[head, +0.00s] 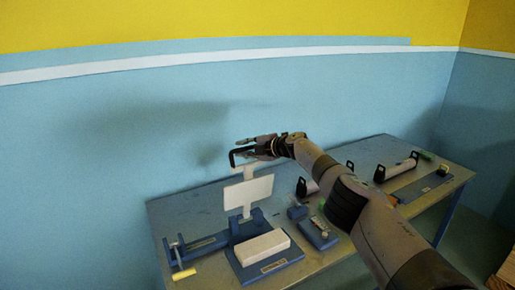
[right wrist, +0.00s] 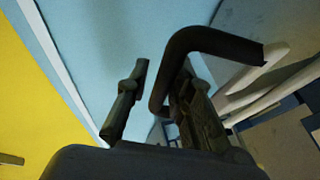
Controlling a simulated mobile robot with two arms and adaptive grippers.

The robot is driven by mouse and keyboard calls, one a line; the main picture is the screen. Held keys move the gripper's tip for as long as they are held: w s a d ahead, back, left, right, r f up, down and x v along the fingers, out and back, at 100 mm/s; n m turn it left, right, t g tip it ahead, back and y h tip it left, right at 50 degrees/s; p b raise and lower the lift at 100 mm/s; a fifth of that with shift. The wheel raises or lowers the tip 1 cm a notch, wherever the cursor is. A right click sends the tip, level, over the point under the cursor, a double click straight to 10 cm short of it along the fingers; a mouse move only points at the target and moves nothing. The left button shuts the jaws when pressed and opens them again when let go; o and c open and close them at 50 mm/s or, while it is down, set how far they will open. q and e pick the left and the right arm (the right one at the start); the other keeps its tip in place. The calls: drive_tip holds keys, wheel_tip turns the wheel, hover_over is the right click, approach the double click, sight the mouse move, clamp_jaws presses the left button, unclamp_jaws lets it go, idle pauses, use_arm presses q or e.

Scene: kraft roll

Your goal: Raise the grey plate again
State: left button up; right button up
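The light grey plate (head: 248,192) stands upright, slightly tilted, above a blue stand in the head view. A pale neck joins its top to a black bracket-shaped handle (head: 232,158). My right gripper (head: 246,147) is at this handle. In the right wrist view its two fingers (right wrist: 155,105) are apart. The black handle (right wrist: 205,40) reaches down between them, close to the right finger, with a clear gap to the left finger. Contact with the right finger cannot be told. Pale parts below the handle (right wrist: 285,85) show at the right. My left gripper is not in view.
A pale block (head: 262,247) lies on the blue base under the plate. A blue clamp-like fixture (head: 176,252) stands at left, other blue and black fixtures at right on the grey table (head: 175,212). The wall is behind; the air above the table's left is clear.

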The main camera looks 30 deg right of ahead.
drive_tip(key=shift+s+d+r, duration=0.15)
drive_tip(key=shift+s+d, duration=0.35)
drive_tip(key=shift+s, duration=0.15)
drive_tip(key=shift+s+d+r, duration=0.1)
drive_tip(key=shift+s+r, duration=0.1)
drive_tip(key=shift+s, duration=0.4)
drive_tip(key=v, duration=0.8)
drive_tip(key=shift+s+r, duration=0.25)
drive_tip(key=shift+s, duration=0.1)
